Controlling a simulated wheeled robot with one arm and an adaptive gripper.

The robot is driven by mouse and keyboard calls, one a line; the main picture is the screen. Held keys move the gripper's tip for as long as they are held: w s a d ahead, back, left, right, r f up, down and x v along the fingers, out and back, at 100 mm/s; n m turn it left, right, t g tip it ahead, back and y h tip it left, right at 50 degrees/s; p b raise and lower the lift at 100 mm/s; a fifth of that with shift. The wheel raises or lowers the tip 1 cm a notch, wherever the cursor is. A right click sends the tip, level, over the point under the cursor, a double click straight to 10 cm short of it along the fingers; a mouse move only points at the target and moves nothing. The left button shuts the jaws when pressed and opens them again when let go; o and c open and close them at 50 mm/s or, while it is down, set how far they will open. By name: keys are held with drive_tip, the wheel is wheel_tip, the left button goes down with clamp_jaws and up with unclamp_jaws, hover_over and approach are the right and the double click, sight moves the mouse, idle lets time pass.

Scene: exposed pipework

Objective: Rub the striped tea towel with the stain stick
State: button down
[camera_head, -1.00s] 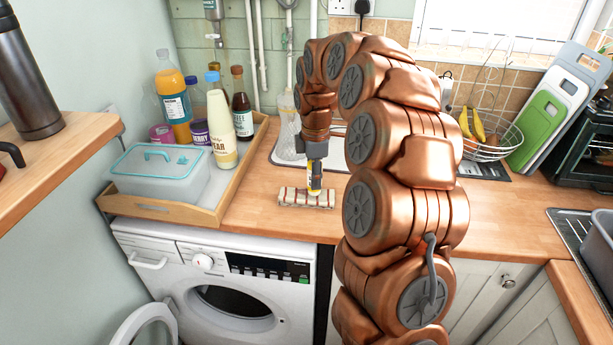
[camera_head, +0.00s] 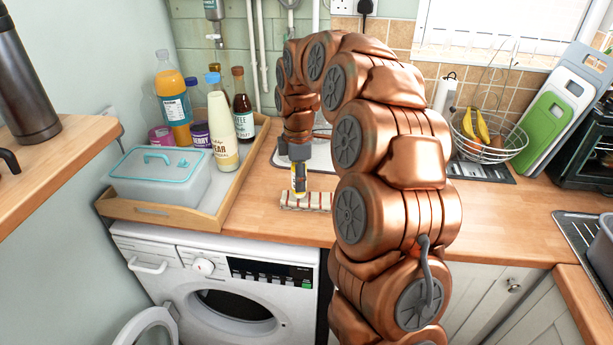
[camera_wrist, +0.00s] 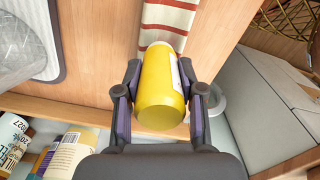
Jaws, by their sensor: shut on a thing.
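The striped tea towel (camera_head: 318,202), cream with red-brown stripes, lies folded in a narrow strip on the wooden worktop near its front edge. It also shows at the top of the wrist view (camera_wrist: 168,18). My gripper (camera_head: 299,166) points down over the towel's left part. Its two fingers are shut on the sides of the yellow stain stick (camera_wrist: 160,92). In the head view the stain stick (camera_head: 299,184) is nearly upright, its lower end at the towel. I cannot tell whether it touches the cloth or is just above. The stick hides part of the towel.
A wooden tray (camera_head: 160,213) with a lidded box (camera_head: 158,180) and several bottles stands to the left. A washing machine (camera_head: 215,280) is below the worktop. A wire fruit basket (camera_head: 492,135) and chopping boards (camera_head: 548,115) stand at the right.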

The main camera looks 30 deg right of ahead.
drive_tip(key=shift+w+a, duration=0.2)
drive_tip(key=shift+a, duration=0.2)
drive_tip(key=shift+w+a+r, duration=0.2)
wheel_tip(320, 180, up, 4)
drive_tip(key=shift+d+r+p, duration=0.15)
drive_tip(key=shift+p, duration=0.5)
drive_tip(key=shift+s+r+p, duration=0.1)
drive_tip(key=shift+r+p, duration=0.55)
drive_tip(key=shift+r, duration=1.2)
